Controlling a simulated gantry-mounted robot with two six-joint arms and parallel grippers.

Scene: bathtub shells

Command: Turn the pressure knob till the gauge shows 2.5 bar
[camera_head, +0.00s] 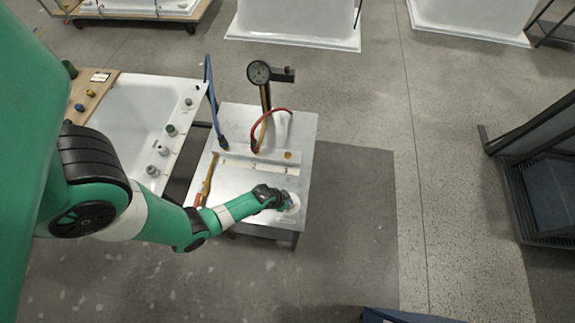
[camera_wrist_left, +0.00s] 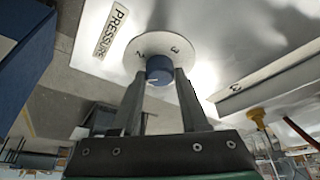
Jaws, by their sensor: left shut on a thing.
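The pressure knob (camera_wrist_left: 158,66) is a small blue cylinder on a round white plate (camera_wrist_left: 186,56) with numerals, beside a PRESSURE label (camera_wrist_left: 111,30). My left gripper (camera_wrist_left: 159,78) has one finger on each side of the knob and is shut on it. In the head view my left gripper (camera_head: 284,201) is at the near right corner of the metal bench (camera_head: 235,185); the white plate (camera_head: 292,216) shows around it and the knob is hidden. The round gauge (camera_head: 259,73) stands on a post at the bench's back; its needle is too small to read. My right gripper is out of view.
A blue hose (camera_head: 212,100) and a red hose (camera_head: 272,117) reach a strip numbered 1 to 3 on the bench. A red-handled tool (camera_head: 206,185) lies at its left. A white tub shell (camera_head: 135,115) with fittings stands left. Floor right of the bench is clear.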

